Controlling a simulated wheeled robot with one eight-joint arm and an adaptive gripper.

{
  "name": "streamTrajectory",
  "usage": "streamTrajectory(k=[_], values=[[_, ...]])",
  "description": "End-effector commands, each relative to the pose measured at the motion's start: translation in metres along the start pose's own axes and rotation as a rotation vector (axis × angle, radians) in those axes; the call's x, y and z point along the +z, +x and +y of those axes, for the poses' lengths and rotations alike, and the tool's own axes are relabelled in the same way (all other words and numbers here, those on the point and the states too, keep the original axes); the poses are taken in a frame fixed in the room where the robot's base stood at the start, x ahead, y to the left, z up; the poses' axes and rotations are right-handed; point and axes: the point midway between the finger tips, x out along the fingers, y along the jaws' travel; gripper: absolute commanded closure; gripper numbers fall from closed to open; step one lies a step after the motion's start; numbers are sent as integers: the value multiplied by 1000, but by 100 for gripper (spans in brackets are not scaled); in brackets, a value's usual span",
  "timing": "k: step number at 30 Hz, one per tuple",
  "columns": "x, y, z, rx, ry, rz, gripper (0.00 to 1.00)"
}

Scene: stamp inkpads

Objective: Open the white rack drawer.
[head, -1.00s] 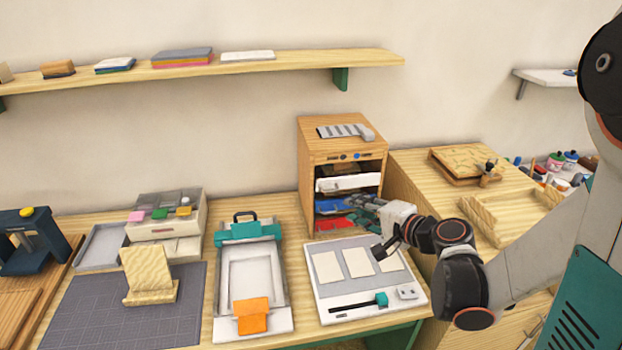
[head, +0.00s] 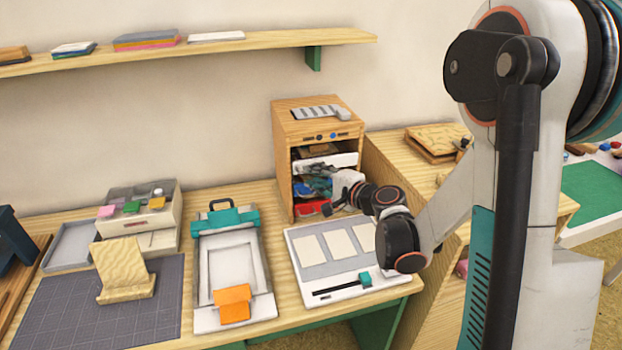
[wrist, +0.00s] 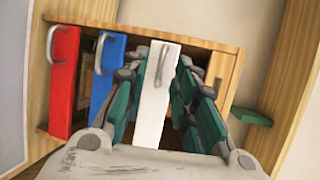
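The wooden rack (head: 313,128) stands on the workbench, its open front showing a white drawer (head: 328,161) at the top, with a blue and a red drawer (head: 311,207) below. My gripper (head: 322,186) is at the rack's front, low beside the white drawer; its fingers are partly hidden there. In the wrist view, turned sideways, the white drawer front (wrist: 154,110) with its grey handle (wrist: 161,66) lies between my teal fingers. The fingers (wrist: 160,100) are spread apart. I cannot tell whether they touch the front or handle.
The blue drawer (wrist: 108,65) and red drawer (wrist: 64,85) lie close beside my fingers in the wrist view. A white board with paper cards (head: 350,268) lies before the rack. A wooden cabinet (head: 400,178) stands right of it. A shelf (head: 200,48) hangs above.

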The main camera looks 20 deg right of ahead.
Motion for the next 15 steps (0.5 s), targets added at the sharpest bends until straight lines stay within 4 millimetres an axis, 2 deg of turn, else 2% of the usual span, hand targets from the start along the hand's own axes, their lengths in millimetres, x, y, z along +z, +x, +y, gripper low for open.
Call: streamTrajectory(k=[1, 6, 15], values=[[1, 8, 2, 1, -1, -3, 74], [0, 22, 1, 1, 0, 0, 74], [0, 26, 0, 1, 0, 0, 74]])
